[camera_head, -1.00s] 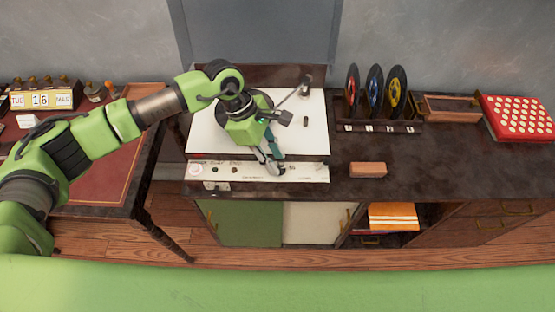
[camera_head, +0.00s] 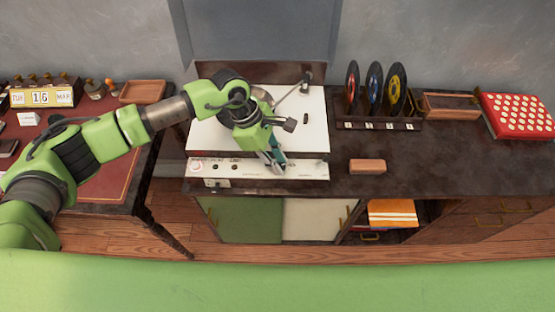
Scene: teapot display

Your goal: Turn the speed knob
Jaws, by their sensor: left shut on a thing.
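A record player with a white top (camera_head: 215,138) stands on the dark cabinet, and my left arm hides part of it. Its pale front panel (camera_head: 308,172) carries small dark knobs (camera_head: 215,167) at the left and a round dial (camera_head: 196,166) at its left end. My left gripper (camera_head: 278,167) reaches down to the middle of the panel. It is shut on the speed knob there, which the fingers almost wholly hide. The panel lettering is too small to read. My right gripper is not in view.
The tonearm (camera_head: 290,96) lies behind my gripper. A brown block (camera_head: 367,167) lies right of the player. Coloured records (camera_head: 375,90) stand in a rack behind it. A red box (camera_head: 516,116) is at the far right. The cabinet top between block and red box is clear.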

